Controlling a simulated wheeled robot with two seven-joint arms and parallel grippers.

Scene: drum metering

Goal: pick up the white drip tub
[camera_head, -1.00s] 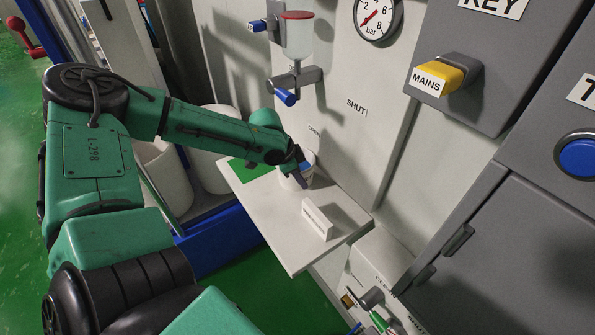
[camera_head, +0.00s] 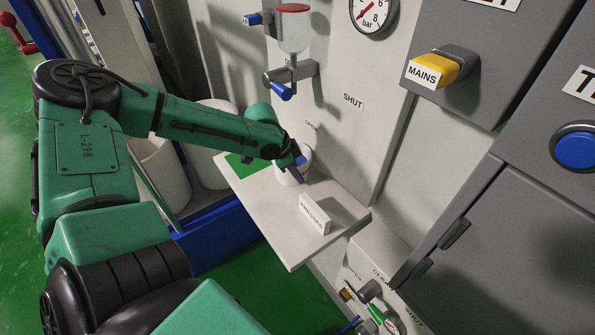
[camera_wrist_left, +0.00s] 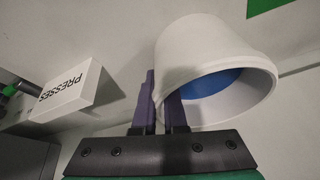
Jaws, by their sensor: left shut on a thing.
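The white drip tub (camera_head: 291,176) is on or just above the pale shelf (camera_head: 276,225), below the blue-handled tap; I cannot tell whether it touches the shelf. My left gripper (camera_head: 299,168) is at the tub's near side, shut on its wall. In the left wrist view the tub (camera_wrist_left: 205,62) shows its open mouth with blue inside. The two dark purple fingers of my left gripper (camera_wrist_left: 159,105) pinch its rim on the left side. My right gripper is not in view.
A white block labelled PRESSES (camera_wrist_left: 72,88) stands on the shelf; it also shows in the head view (camera_head: 314,214). A green patch (camera_head: 246,165) marks the shelf's far left. The blue-handled tap (camera_head: 285,88) hangs above. Grey cabinets (camera_head: 500,230) stand at right.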

